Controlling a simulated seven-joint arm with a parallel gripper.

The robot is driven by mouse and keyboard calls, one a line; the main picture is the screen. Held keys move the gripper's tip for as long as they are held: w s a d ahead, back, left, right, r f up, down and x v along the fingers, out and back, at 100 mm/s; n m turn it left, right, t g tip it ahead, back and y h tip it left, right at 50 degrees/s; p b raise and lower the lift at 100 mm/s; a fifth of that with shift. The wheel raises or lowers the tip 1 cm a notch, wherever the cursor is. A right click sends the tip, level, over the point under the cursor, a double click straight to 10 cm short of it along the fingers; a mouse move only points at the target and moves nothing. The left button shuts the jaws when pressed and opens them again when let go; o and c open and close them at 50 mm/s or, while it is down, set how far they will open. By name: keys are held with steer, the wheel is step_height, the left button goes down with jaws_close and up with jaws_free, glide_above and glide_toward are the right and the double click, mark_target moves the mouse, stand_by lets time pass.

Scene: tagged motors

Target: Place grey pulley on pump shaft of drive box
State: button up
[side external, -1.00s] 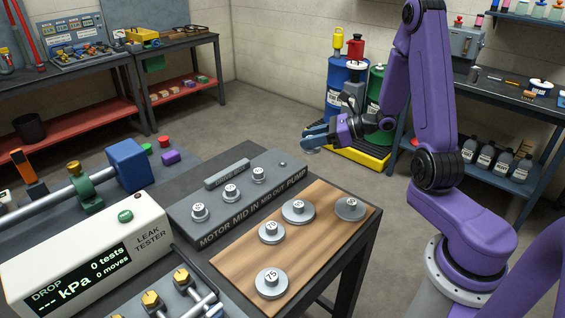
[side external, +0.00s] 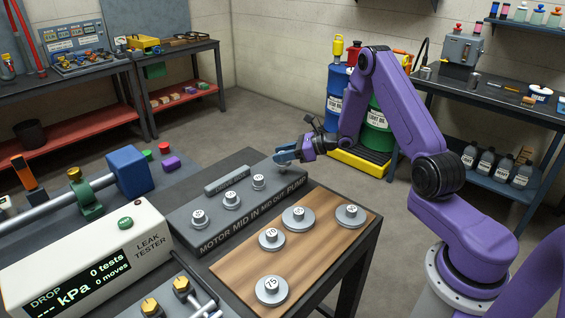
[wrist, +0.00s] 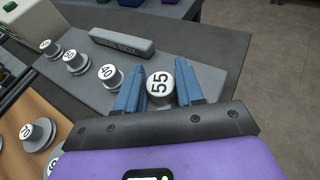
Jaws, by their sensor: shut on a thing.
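The grey pulley (wrist: 158,85), with 55 on its white face, is held between the blue fingers of my gripper (side external: 281,158). In the wrist view the gripper (wrist: 158,74) is shut on it, a finger on each side. The grey drive box (side external: 180,230) carries the lettering MOTOR, MID IN, MID OUT, PUMP and has three numbered pulleys seated along it. My gripper is over its PUMP end. The pump shaft is hidden by the gripper and pulley, and I cannot tell whether the pulley is around it or just above.
A wooden board (side external: 230,271) in front of the box holds several grey numbered pulleys. A raised grey bar (wrist: 121,41) lies on the drive box behind its pulleys. A white leak tester (side external: 85,262) stands at the left.

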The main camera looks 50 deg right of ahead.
steer(key=shift+w+f, duration=0.15)
steer(key=shift+f, duration=1.55)
steer(key=shift+f, duration=0.1)
steer(key=o, duration=1.1)
